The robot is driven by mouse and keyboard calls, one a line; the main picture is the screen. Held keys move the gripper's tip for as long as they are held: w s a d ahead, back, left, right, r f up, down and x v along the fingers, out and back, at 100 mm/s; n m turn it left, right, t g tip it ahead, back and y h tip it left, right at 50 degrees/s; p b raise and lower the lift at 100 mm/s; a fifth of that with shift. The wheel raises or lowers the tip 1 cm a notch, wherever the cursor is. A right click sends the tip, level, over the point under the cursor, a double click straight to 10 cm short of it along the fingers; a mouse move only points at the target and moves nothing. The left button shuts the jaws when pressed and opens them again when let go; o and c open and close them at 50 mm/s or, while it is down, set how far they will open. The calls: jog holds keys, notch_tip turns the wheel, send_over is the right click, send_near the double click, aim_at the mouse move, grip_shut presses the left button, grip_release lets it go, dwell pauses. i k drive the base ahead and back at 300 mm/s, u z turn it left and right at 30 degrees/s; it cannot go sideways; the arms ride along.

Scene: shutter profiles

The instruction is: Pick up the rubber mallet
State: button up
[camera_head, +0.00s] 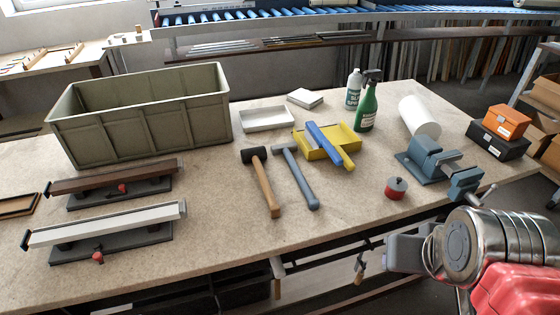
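A mallet with a black head and a wooden handle (264,184) lies on the stone-coloured worktop, head away from me; it looks like the rubber mallet. Just right of it, apart, lies a second mallet (297,178) with a grey head and blue-grey handle. My arm shows at the lower right, with a metal cylinder and red part. The grey end piece that looks like my gripper (404,252) is at the table's front edge, right of and nearer than both mallets. I cannot make out its fingers.
Around the mallets are a green crate (140,122), a white tray (267,122), a yellow tray (345,154) with a blue-and-yellow tool, and a blue vise (428,161). A red-and-grey round tin (396,189) stands nearer my arm. The worktop in front of the mallets is clear.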

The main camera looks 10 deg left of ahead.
aim_at(254, 155)
jog(key=z, duration=0.35)
jog(key=k, duration=0.7)
jog(key=u, duration=1.75)
jog(key=i, duration=1)
jog(key=u, duration=0.05)
